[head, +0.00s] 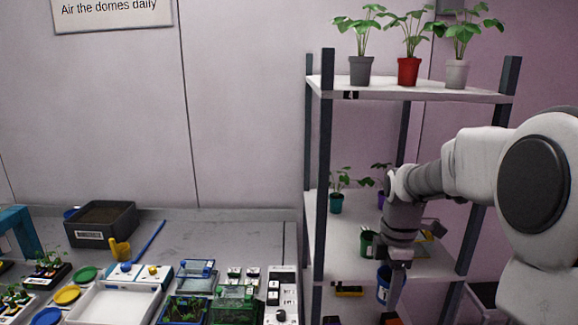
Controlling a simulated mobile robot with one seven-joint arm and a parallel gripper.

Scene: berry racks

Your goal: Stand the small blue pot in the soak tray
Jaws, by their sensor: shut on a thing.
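My gripper (394,280) is at the rack, in front of the middle shelf's front edge, and is shut on the small blue pot (383,286). The pot hangs roughly upright below my wrist, partly hidden by the gripper. A shallow white tray (82,310) on the bench at the lower left, its lower part cut off by the picture edge, looks like the soak tray. The pot is well to the right of it and apart from it.
The rack's middle shelf (335,256) bears a teal pot (336,203), a purple pot and a dark green pot (368,243). Potted plants stand on the top shelf. A dark soil box (104,232), a blue rod, coloured saucers and a green-walled box (236,306) crowd the bench. A dark rack post (323,170) stands between pot and bench.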

